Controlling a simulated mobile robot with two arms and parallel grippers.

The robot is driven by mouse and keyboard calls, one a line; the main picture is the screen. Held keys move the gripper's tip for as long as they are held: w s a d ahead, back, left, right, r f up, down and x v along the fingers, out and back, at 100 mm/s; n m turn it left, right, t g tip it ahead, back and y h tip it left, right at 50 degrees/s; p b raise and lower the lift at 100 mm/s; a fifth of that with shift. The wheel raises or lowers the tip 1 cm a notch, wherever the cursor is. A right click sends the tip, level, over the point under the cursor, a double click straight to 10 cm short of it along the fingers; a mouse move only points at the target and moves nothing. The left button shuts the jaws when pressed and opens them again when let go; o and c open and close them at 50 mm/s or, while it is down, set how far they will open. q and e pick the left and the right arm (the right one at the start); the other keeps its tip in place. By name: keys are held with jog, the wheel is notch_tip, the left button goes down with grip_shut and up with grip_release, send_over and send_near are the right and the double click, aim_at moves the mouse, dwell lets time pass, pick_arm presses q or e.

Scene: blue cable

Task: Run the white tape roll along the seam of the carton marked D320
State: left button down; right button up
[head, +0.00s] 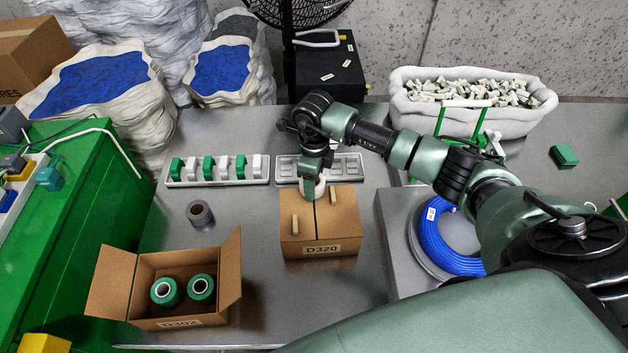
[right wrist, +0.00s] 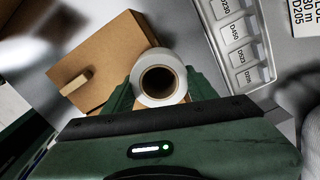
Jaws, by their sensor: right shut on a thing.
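The carton marked D320 (head: 334,249) stands on the metal table. Its top flaps are closed, with the seam running between them and a small tan block on the left flap. It also shows in the right wrist view (right wrist: 104,58). My right gripper (head: 313,190) is over the far end of the seam, pointing down. It is shut on the white tape roll (right wrist: 160,54), whose round end faces the wrist camera. The roll is low at the carton top; I cannot tell whether it touches. My left gripper is not in view.
An open carton marked D302 (head: 148,270) holds two green-and-white spools. A grey roll (head: 199,213) stands on the table. Behind are a tray of green and white pieces (head: 216,182) and a labelled tray (head: 349,166). A blue cable coil (head: 436,240) lies to the right.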

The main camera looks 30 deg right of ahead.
aim_at(319, 229)
jog(key=shift+s, duration=0.1)
jog(key=shift+s+a+p, duration=0.35)
jog(key=shift+s+p, duration=0.25)
jog(key=shift+s, duration=0.2)
jog(key=shift+s+a, duration=0.2)
jog(key=shift+s, duration=0.2)
jog(key=shift+s, duration=0.1)
jog(key=shift+s+a+f+p, duration=0.1)
jog(key=shift+s+a+p, duration=0.2)
jog(key=shift+s, duration=0.25)
jog(key=shift+s+a+f+p, duration=0.1)
jog(key=shift+s+a+p, duration=0.1)
jog(key=shift+s+p, duration=0.25)
jog(key=shift+s+a+p, duration=0.25)
jog(key=shift+s, duration=0.35)
jog(key=shift+s+a+r+p, duration=0.1)
jog(key=shift+s+a+p, duration=0.2)
jog(key=shift+s, duration=0.35)
jog(key=shift+s+a+r+p, duration=0.1)
jog(key=shift+s+a+p, duration=0.2)
jog(key=shift+s, duration=0.3)
jog(key=shift+s+a+r+p, duration=0.1)
jog(key=shift+s+a+p, duration=0.2)
jog(key=shift+s, duration=0.35)
jog(key=shift+s+f, duration=0.1)
jog(key=shift+s, duration=0.05)
